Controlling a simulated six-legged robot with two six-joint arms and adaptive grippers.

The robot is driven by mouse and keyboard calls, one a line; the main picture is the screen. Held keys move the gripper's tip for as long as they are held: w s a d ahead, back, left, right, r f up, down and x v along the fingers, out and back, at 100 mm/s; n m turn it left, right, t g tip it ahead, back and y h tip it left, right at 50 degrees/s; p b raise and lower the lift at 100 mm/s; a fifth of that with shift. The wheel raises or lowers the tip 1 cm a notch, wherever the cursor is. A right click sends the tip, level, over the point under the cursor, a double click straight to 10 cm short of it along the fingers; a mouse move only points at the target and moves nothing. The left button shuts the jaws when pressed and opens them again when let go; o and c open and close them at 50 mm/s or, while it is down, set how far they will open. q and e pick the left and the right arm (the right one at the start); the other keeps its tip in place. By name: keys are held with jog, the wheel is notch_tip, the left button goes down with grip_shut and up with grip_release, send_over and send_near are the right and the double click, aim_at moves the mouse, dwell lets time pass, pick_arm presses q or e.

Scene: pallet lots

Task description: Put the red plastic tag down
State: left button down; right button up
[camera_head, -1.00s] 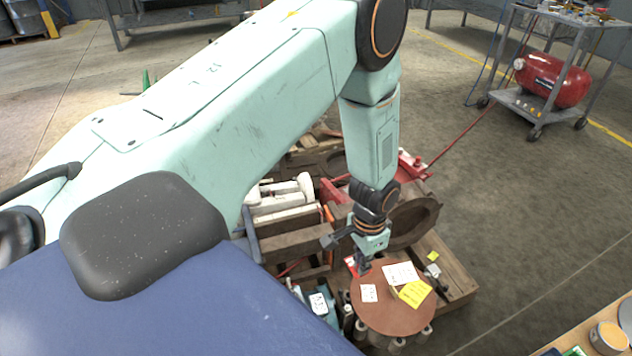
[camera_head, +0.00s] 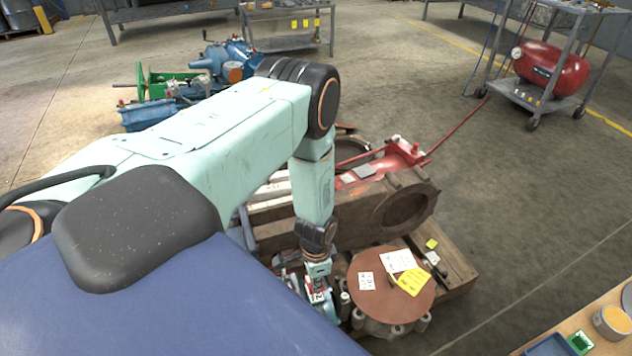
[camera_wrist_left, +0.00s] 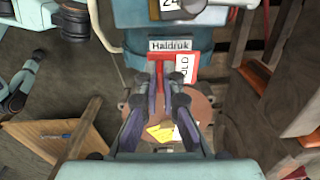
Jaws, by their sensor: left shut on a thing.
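The red plastic tag (camera_wrist_left: 159,61) is in the fingertips of my left gripper (camera_wrist_left: 168,84) in the left wrist view. The tag carries a white label with the letters "OLD" visible; the fingers cover part of it. It is in front of or against a blue machine (camera_wrist_left: 132,54) with a "Haldruk" plate; I cannot tell whether they touch. In the head view my left gripper (camera_head: 318,287) is low, left of a round rust-brown plate (camera_head: 375,312), with a bit of red and white at its tip. My right gripper is not in view.
White and yellow papers (camera_head: 411,281) lie on the brown plate. A wooden pallet (camera_head: 455,275) carries it, a brown housing (camera_head: 405,212) and a red jack (camera_head: 408,153). A red compressor (camera_head: 552,73) stands on a cart behind.

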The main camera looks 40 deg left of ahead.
aim_at(316, 296)
pick_arm(q)
jog(key=shift+f+b, duration=1.65)
jog(key=shift+f, duration=0.5)
jog(key=shift+f, duration=0.15)
jog(key=c, duration=1.5)
grip_release()
